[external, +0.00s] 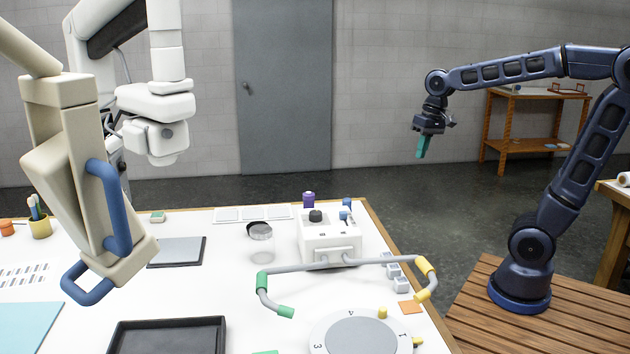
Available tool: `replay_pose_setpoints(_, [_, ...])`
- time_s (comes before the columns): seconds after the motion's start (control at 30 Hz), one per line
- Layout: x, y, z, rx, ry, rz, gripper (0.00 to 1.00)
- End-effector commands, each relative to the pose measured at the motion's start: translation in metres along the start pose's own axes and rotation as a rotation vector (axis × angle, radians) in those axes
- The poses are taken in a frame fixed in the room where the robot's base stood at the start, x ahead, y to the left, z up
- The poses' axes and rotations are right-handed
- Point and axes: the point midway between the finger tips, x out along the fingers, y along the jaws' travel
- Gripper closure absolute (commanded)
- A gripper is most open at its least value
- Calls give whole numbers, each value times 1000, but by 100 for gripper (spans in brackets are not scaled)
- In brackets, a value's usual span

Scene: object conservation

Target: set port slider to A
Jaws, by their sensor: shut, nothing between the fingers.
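A white box (330,242) stands on the white worktable, with a black knob (315,215) and small blue parts (346,214) on top. Small dark marks show on its front, too small to read. I cannot tell which part is the port slider, and no letter A is readable. My gripper (423,147) has teal fingers that are closed together and empty. It points down in mid-air, to the right of the white box and well above table height, touching nothing.
A grey bent bar (345,264) with green and yellow grips lies before the box. A numbered disc (358,336), glass jar (261,242) and dark tray (122,342) are on the table. A beige device with blue handles (118,205) fills the left foreground.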

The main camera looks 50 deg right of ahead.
Motion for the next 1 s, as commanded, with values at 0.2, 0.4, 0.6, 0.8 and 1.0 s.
replay_pose_setpoints(0.2, [8, -29, -35, 91, -81, -4, 100])
replay_pose_setpoints(0.4, [20, -56, -66, 174, -153, -1, 100])
replay_pose_setpoints(0.6, [36, -83, -94, 259, -226, 11, 100])
replay_pose_setpoints(0.8, [57, -111, -121, 340, -297, 28, 100])
replay_pose_setpoints(1.0, [81, -138, -146, 420, -367, 52, 100])
